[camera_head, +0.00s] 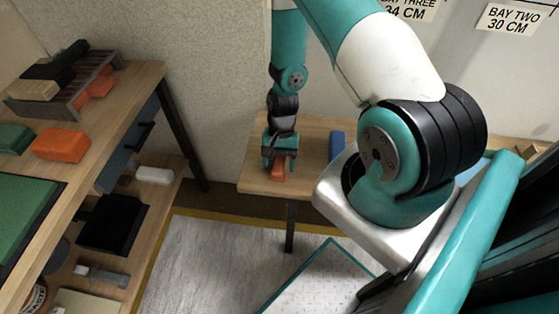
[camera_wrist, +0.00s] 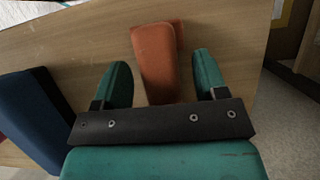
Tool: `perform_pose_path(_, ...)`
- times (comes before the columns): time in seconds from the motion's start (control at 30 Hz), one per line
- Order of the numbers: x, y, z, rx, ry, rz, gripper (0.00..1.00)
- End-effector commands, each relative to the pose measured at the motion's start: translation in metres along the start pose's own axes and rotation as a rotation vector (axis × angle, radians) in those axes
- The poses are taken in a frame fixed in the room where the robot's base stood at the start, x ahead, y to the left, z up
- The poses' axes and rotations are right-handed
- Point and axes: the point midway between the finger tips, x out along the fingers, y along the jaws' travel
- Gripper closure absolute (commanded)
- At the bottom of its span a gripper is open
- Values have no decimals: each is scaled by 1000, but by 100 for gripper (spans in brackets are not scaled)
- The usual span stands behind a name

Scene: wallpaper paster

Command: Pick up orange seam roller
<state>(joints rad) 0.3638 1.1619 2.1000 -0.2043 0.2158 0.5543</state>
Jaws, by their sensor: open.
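The orange seam roller (camera_wrist: 157,62) lies on the wooden table (camera_wrist: 85,50), seen in the wrist view as an orange block between my two green fingers. It also shows in the head view (camera_head: 278,173), just under my gripper (camera_head: 279,160), partly hidden by it. In the wrist view my gripper (camera_wrist: 160,82) is open, with one finger on each side of the orange piece. I cannot tell how high the fingertips are above the table.
A blue block (camera_wrist: 35,115) lies left of my gripper in the wrist view; a blue block (camera_head: 337,145) shows right of it in the head view. A workbench (camera_head: 120,105) at left holds an orange block (camera_head: 60,144), a green block (camera_head: 15,138) and a rack (camera_head: 75,90).

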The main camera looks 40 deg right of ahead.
Motion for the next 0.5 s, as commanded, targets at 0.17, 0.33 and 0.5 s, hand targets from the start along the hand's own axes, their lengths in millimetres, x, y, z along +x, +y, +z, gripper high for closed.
perform_pose_path(0.17,3,0,-1,0,0,0,34)
perform_pose_path(0.33,4,0,-2,0,0,0,34)
perform_pose_path(0.5,4,0,-2,0,0,0,34)
